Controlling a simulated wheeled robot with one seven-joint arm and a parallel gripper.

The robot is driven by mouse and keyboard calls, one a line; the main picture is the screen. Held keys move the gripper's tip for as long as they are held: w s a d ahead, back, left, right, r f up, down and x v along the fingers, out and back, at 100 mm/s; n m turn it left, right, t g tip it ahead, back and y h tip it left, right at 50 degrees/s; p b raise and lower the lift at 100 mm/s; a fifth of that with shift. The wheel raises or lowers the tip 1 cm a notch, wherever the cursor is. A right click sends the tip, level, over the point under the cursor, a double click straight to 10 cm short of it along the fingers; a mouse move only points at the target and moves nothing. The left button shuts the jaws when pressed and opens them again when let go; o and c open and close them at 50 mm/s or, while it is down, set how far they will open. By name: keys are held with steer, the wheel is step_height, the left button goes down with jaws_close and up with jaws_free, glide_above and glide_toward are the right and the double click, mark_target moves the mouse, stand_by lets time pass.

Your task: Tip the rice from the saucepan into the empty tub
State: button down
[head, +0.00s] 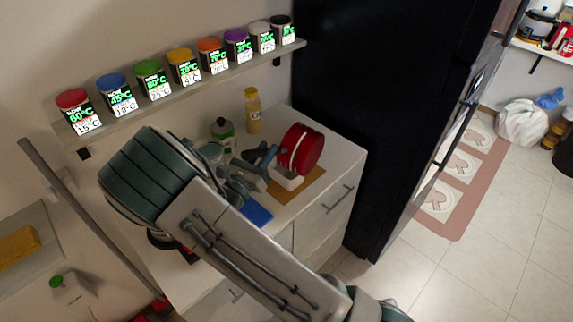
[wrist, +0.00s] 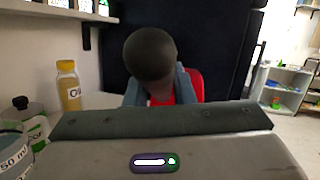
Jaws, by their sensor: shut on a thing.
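The red saucepan (head: 309,153) is turned on its side above the worktop, its round red face towards the right in the head view. My gripper (head: 262,163) is shut on its dark handle. In the wrist view the handle's rounded dark end (wrist: 150,54) stands between the two fingers, with a bit of the red saucepan (wrist: 194,84) behind. A white tub (head: 287,180) sits just below the saucepan, partly hidden by the gripper and pan. I see no rice, and the inside of the tub is hidden.
The tub is on an orange-brown mat (head: 312,184). A yellow bottle (head: 253,110) and a green-labelled bottle (head: 222,132) stand at the back. A blue item (head: 256,213) lies in front. A shelf of spice jars (head: 185,67) runs above; a black fridge (head: 365,100) stands right.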

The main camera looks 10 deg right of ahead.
steer(key=shift+w+a+r+n+p, duration=0.15)
steer(key=shift+w+a+n+p, duration=0.5)
steer(key=shift+n, duration=0.25)
steer(key=shift+w+a+f+n+t+y, duration=0.15)
steer(key=shift+w+a+n+t+y, duration=0.1)
steer(key=shift+w+a+n, duration=0.35)
steer(key=shift+w+a+f+n+t+y, duration=0.1)
steer(key=shift+w+a+n+t+y, duration=0.15)
steer(key=shift+w+a+n, duration=0.4)
stand_by(0.7)
steer(key=shift+w+a+f+n+t+y, duration=0.1)
steer(key=shift+w+a+f+n+y, duration=0.25)
steer(key=shift+n, duration=0.35)
steer(key=shift+w+a+f+n+t+y, duration=0.15)
steer(key=shift+w+a+n, duration=0.25)
steer(key=shift+a+n, duration=0.25)
steer(key=shift+w+a+f+n+t+y, duration=0.1)
steer(key=shift+w+a+f+n+y, duration=0.2)
steer(key=shift+n, duration=0.5)
stand_by(0.3)
